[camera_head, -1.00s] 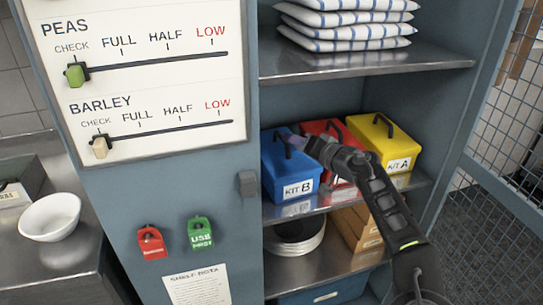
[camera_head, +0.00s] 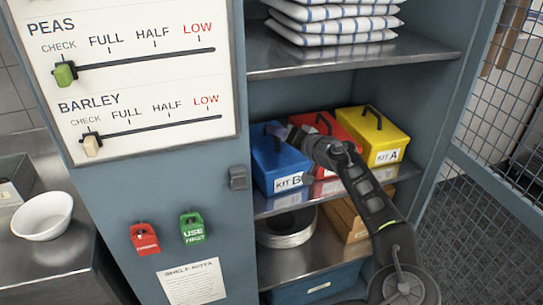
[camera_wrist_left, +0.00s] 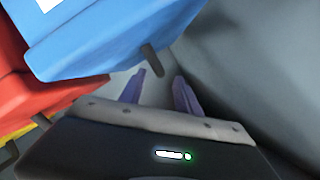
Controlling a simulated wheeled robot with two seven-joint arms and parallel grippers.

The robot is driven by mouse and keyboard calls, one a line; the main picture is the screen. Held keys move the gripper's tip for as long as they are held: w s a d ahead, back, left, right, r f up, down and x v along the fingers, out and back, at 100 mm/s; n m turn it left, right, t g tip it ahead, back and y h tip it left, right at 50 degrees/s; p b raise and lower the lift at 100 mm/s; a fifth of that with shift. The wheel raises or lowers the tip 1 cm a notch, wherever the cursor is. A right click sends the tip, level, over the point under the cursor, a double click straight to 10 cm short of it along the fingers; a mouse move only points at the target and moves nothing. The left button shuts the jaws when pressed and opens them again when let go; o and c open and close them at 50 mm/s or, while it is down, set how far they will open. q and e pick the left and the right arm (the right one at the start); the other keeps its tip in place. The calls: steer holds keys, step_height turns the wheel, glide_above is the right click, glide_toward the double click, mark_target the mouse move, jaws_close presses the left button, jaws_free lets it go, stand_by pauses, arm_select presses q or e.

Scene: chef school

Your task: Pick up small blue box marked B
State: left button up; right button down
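The blue box (camera_head: 280,165) labelled KIT B sits on the cupboard's middle shelf, at the left of a row of three boxes. My left gripper (camera_head: 277,130) is over its top, at the black handle, which it largely hides in the head view. In the left wrist view, the blue box (camera_wrist_left: 110,40) fills the upper part, and its dark handle (camera_wrist_left: 152,60) points toward the gap between the two purple fingers. The left gripper (camera_wrist_left: 160,76) is open, its fingers apart. Whether they touch the handle is unclear. My right gripper is not in view.
A red box (camera_head: 325,128) stands close beside the blue box, partly behind my arm, and a yellow KIT A box (camera_head: 378,138) is right of it. The cupboard's left panel and the upper shelf (camera_head: 350,60) with folded cloths bound the space. A mesh door (camera_head: 500,120) stands open right.

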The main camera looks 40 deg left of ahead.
arm_select(q)
steer(key=p+x, duration=0.1)
steer(key=x, duration=0.3)
steer(key=shift+a+f, duration=0.2)
steer(key=shift+a, duration=0.05)
steer(key=shift+c, duration=0.5)
jaws_close()
steer(key=shift+d, duration=0.1)
stand_by(0.8)
steer(key=shift+w, duration=0.1)
